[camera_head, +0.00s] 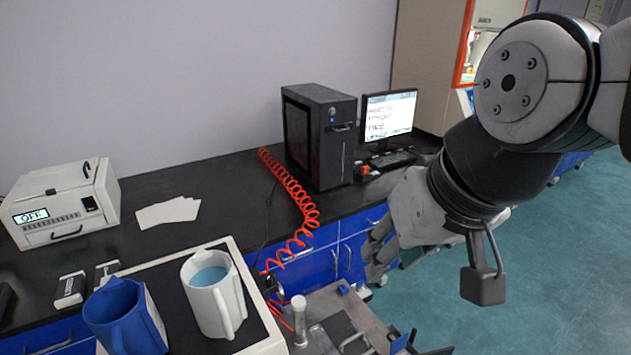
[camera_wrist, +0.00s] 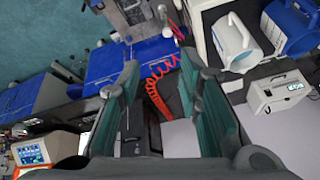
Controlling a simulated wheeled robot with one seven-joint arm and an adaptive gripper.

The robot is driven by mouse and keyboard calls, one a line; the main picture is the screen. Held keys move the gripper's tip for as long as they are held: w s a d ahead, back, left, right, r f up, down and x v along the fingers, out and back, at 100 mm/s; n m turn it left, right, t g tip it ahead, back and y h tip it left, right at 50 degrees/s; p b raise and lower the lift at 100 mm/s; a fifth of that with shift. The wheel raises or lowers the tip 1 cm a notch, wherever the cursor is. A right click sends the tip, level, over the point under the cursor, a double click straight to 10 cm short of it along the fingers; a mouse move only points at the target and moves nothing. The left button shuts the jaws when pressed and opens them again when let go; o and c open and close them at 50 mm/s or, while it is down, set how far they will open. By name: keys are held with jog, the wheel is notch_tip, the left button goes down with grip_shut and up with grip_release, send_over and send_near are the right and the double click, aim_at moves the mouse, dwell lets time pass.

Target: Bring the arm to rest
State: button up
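My arm reaches in from the right of the head view, with my gripper (camera_head: 385,245) hanging at its end over the floor in front of the bench. In the wrist view my gripper (camera_wrist: 160,100) shows two greenish finger pads set wide apart. Nothing is between them; the bench and the red coiled hose show through the gap some way off. In the head view the fingers are partly hidden behind the wrist.
A black bench (camera_head: 150,222) carries a white box reading OFF (camera_head: 62,205), a computer tower (camera_head: 320,137) and a monitor (camera_head: 389,115). A blue jug (camera_head: 122,318) and a white jug (camera_head: 214,295) stand at front left. A red coiled hose (camera_head: 295,190) hangs over the edge. Floor at right is clear.

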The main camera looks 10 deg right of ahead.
jog(key=d, duration=0.1)
jog(key=s, duration=0.1)
jog(key=d+h, duration=0.1)
jog(key=shift+s+d+r+n+t, duration=0.3)
jog(key=shift+n, duration=0.1)
dwell(0.9)
